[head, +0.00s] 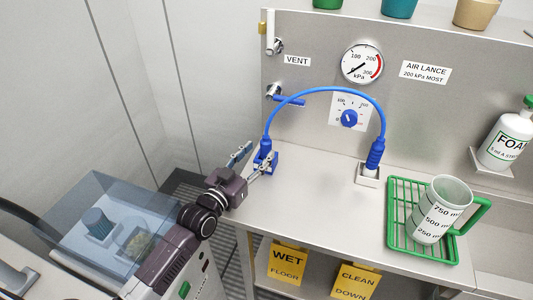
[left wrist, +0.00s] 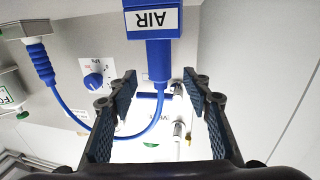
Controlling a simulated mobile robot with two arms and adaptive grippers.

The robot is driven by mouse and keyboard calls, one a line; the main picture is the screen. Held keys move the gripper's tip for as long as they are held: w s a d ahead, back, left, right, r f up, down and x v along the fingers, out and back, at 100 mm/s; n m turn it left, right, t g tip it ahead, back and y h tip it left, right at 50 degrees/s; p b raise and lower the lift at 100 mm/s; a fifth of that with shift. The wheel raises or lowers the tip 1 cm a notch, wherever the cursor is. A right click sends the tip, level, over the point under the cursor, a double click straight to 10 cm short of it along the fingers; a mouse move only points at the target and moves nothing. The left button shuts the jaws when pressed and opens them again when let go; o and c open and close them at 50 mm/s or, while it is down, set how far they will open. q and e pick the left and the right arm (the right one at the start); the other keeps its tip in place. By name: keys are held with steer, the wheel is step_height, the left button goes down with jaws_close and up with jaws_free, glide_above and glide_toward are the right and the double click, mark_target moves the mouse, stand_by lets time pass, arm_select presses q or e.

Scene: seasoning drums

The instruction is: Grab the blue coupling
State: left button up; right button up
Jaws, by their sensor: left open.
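A blue hose (head: 322,91) arches over the steel counter. Its left end has a blue coupling (head: 265,147) at a blue block near the counter's left edge. In the left wrist view the coupling (left wrist: 158,58) hangs below a blue block with an upside-down AIR label (left wrist: 153,19). My left gripper (head: 258,153) is open at the left end of the hose, and one finger overlaps the blue block. In the left wrist view the gripper's fingers (left wrist: 160,82) are spread, with the coupling ahead between them. The other hose end, a ribbed blue fitting (head: 376,154), stands in a pale socket. My right gripper is not seen.
A green rack (head: 396,243) with a measuring jug (head: 439,211) stands on the counter at right. A gauge (head: 362,63) and a blue knob (head: 349,118) are on the back panel. A clear blue box (head: 108,188) is beside my left arm. The counter's middle is clear.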

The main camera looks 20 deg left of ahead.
mark_target(263, 147)
arm_select(q)
steer(key=b+x, duration=0.2)
steer(key=x, duration=0.2)
steer(key=shift+w+f, duration=0.15)
steer(key=shift+w, duration=0.05)
steer(key=shift+w+d, duration=0.15)
steer(key=shift+w, duration=0.25)
steer(key=shift+s, duration=0.1)
steer(key=shift+c, duration=1)
steer(key=c, duration=1)
jaws_close()
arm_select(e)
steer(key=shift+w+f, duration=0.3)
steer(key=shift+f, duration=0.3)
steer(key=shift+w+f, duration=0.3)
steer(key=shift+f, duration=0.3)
